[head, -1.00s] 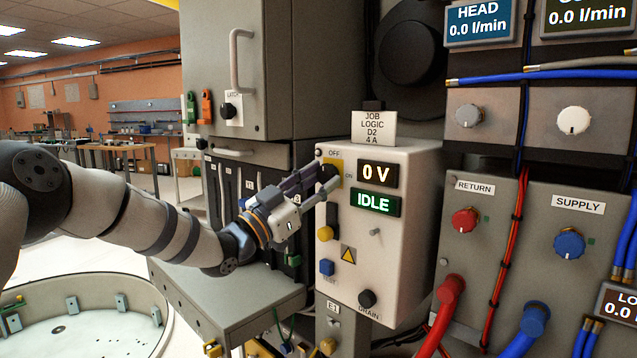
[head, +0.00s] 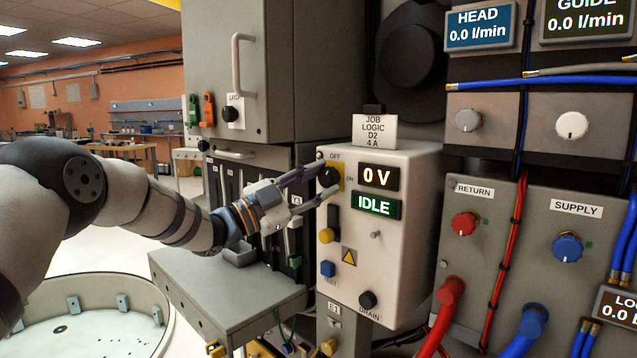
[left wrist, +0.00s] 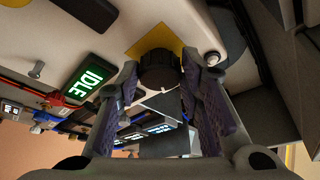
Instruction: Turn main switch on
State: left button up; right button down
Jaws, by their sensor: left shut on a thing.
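The main switch is a black rotary knob (head: 328,177) on a yellow plate, between OFF and ON labels, at the top left of the white control box (head: 393,260). My left gripper (head: 325,179) reaches it from the left, shut on the knob with one finger on each side. In the left wrist view the knob (left wrist: 160,72) sits between the fingertips. The voltage display (head: 378,177) reads 0 V and the green display (head: 376,205) reads IDLE. My right gripper is not in view.
Below the switch are a yellow knob (head: 326,236), a blue button (head: 327,269) and a black drain knob (head: 367,300). A grey shelf (head: 225,290) lies under my left arm. Hoses and a valve panel (head: 510,220) stand at the right.

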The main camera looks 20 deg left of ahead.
pick_arm(q)
jog(key=m+g, duration=0.1)
jog(key=m, duration=0.1)
jog(key=m+g, duration=0.1)
jog(key=m, duration=0.3)
jog(key=shift+a+r+m+g+p, duration=0.1)
jog(key=shift+r+m+g+p, duration=0.2)
jog(key=shift+r+g+p, duration=0.1)
jog(key=m+g, duration=0.1)
jog(key=m, duration=0.3)
jog(key=shift+r+y+p, duration=0.15)
jog(key=shift+y+p, duration=0.15)
jog(key=shift+p, duration=0.1)
jog(key=shift+w+m+y, duration=0.1)
jog(key=shift+m+y, duration=0.3)
jog(key=shift+m, duration=0.6)
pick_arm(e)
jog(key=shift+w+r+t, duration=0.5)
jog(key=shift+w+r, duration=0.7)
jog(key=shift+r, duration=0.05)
pick_arm(q)
jog(key=shift+g, duration=0.3)
jog(key=o, duration=1.2)
jog(key=shift+a, duration=0.1)
jog(key=shift+c, duration=0.2)
jog(key=v, duration=1.2)
